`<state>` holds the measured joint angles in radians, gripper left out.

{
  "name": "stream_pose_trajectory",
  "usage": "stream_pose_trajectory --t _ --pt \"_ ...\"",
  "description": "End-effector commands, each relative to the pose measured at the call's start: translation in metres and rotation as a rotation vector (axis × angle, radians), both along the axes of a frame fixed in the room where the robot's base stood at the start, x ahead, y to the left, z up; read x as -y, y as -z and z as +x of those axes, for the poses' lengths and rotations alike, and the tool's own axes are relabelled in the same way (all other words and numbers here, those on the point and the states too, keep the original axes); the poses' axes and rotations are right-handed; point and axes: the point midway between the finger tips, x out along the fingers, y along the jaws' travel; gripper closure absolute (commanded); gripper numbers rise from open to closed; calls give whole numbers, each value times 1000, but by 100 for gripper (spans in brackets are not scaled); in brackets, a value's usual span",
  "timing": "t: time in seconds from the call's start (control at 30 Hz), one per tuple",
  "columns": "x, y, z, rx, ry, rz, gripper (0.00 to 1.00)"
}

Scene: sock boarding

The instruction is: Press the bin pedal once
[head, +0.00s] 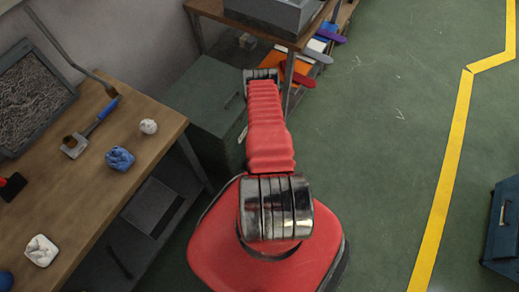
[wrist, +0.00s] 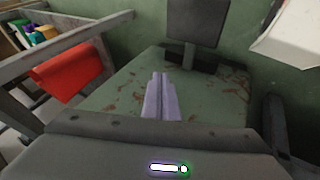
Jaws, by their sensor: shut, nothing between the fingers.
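The wrist view shows my gripper (wrist: 160,78) as two pale lavender fingers, shut together and empty. They point over a green, rust-flecked surface (wrist: 112,92). A dark square plate on a short stem (wrist: 198,22) stands past the fingertips, up and to the right, apart from them. It may be the bin pedal; I cannot tell for sure. A dark green box (head: 207,90), perhaps the bin, stands between the two benches in the head view. My red arm reaches forward beside it and hides my gripper there.
A wooden workbench (head: 92,200) with a blue-handled tool (head: 92,126) and bundled socks (head: 119,159) stands at left. A second bench (head: 245,32) has coloured boards beneath. In the wrist view, a red panel (wrist: 68,72) is close at left. Open floor (head: 380,150) lies right.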

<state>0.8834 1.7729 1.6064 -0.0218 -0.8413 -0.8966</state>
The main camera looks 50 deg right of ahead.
Motion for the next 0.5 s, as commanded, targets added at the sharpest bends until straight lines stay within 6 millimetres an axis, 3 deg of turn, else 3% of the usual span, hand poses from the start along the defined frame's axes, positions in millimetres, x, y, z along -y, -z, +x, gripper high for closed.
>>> stream_pose_trajectory --t 0.5 --pt "1 41 -5 0 4 0 100"
